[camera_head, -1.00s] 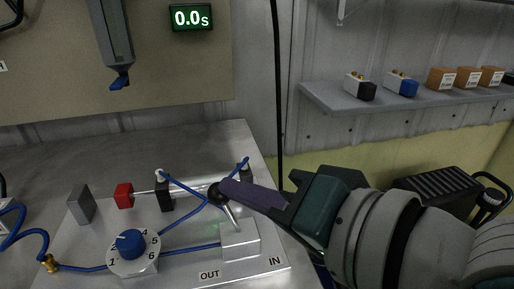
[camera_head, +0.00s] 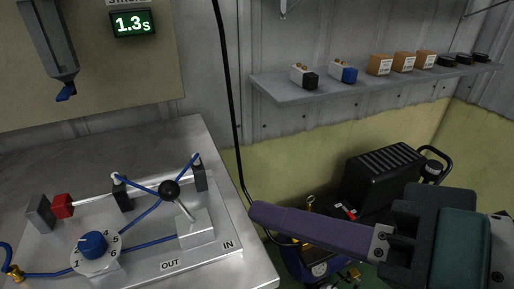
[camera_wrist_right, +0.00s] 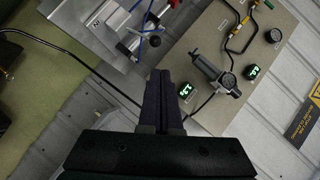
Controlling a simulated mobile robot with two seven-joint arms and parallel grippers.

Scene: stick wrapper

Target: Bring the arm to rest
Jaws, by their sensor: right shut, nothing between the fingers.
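My right gripper (camera_head: 255,212) is shut and empty, its purple fingers pointing left, to the right of the metal plate and apart from it. In the right wrist view its fingers (camera_wrist_right: 162,85) lie side by side in the middle. The black-knobbed lever (camera_head: 169,190) leans up and to the left from its white block, with nothing touching it. The red block (camera_head: 62,205) is close against the grey block (camera_head: 40,213). A green timer display (camera_head: 133,23) reads 1.3 s. My left gripper is not in view.
The plate also carries a blue dial (camera_head: 93,244) and blue tubes. A wall shelf (camera_head: 285,88) with small boxes is at the back right. A black hanging cable (camera_head: 232,110) runs down behind the gripper. A dark ribbed machine (camera_head: 385,175) stands on the right.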

